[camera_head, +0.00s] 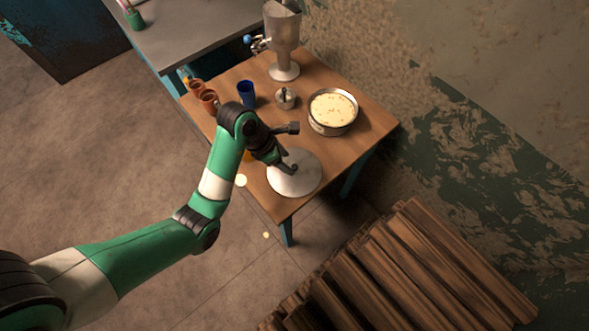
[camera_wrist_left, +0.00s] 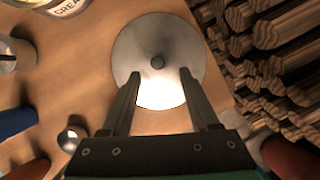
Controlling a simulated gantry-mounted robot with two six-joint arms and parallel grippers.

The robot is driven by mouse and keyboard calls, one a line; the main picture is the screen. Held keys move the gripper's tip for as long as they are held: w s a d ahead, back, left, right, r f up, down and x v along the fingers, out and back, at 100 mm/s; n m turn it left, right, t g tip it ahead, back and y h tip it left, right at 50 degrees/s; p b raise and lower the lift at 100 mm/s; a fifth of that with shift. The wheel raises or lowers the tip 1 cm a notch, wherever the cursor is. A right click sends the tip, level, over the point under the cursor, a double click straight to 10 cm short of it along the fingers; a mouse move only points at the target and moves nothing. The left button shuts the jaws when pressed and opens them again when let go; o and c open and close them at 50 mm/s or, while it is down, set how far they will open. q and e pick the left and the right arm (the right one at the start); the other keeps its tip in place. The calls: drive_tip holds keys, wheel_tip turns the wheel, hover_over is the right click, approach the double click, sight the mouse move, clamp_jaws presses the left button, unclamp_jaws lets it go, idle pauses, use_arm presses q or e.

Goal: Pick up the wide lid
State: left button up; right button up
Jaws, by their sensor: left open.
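The wide lid (camera_head: 309,181) is a flat, round, silver disc lying on the near end of the wooden table. In the left wrist view the lid (camera_wrist_left: 185,48) shows a small dark knob at its middle. My left gripper (camera_head: 291,150) is over the lid. In the left wrist view its two fingers (camera_wrist_left: 160,75) are apart, with the tips just short of the knob and nothing between them. I cannot tell how high above the lid the tips are. My right gripper is in neither view.
A round pan with pale contents (camera_head: 333,110) stands behind the lid. A small lidded metal pot (camera_head: 285,98), a blue cup (camera_head: 246,93), brown cups (camera_head: 208,99) and a metal machine (camera_head: 284,45) stand farther back. Stacked wood (camera_head: 400,270) lies beside the table at lower right.

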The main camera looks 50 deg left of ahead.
sight(295, 167)
use_arm(q)
drive_tip(key=b+x, duration=0.2)
drive_tip(key=x, duration=0.3)
drive_tip(key=shift+w+a+b, duration=0.15)
drive_tip(key=shift+a+b, duration=0.05)
drive_tip(key=shift+b, duration=0.2)
drive_tip(key=shift+r, duration=0.1)
clamp_jaws()
